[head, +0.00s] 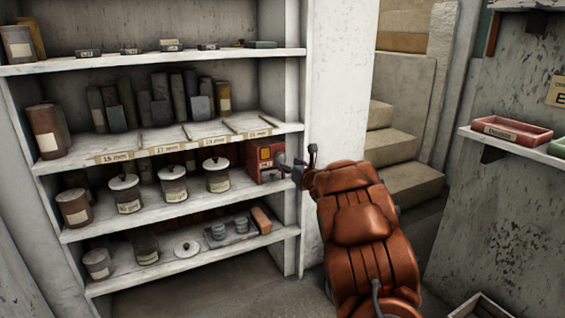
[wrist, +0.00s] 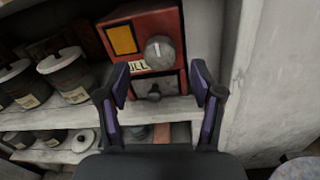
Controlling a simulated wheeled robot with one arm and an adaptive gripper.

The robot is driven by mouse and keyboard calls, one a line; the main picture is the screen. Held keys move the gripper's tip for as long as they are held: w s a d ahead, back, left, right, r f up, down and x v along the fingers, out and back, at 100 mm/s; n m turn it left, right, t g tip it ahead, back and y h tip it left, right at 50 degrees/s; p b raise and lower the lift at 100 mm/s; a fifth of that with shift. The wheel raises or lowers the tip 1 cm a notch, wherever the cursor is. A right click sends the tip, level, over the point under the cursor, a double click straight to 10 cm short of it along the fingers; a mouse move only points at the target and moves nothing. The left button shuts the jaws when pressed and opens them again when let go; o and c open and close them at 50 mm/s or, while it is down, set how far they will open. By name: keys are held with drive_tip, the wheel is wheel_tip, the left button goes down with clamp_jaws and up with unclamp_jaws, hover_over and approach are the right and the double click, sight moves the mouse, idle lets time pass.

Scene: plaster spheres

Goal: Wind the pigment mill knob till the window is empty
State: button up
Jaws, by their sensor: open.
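The pigment mill is a red box (head: 260,159) at the right end of a middle shelf; in the wrist view the red mill (wrist: 138,24) is straight ahead. Its window (wrist: 122,41) is filled with yellow-orange. A grey round knob (wrist: 159,49) with a pale mark sits right of the window. Below is a label, partly hidden, reading "ULL", and a small dark spout or knob (wrist: 153,92). My gripper (wrist: 160,80) is open and empty, its purple-padded fingers spread either side of the mill's lower front, short of the knob. In the head view my gripper (head: 300,167) is beside the mill.
Lidded jars (head: 173,184) stand left of the mill on the same shelf. A shelf edge (wrist: 170,110) runs below the mill. A pale upright wall (head: 335,110) is close on the right. Small pots (head: 228,228) and a reddish block (head: 261,219) sit on the shelf below.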

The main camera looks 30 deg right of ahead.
sight(283, 159)
drive_tip(key=shift+w+d+b, duration=0.15)
drive_tip(key=shift+w+b, duration=0.3)
drive_tip(key=shift+w, duration=1.7)
drive_tip(key=shift+c, duration=0.2)
drive_tip(key=c, duration=1.1)
drive_tip(key=shift+m, duration=0.3)
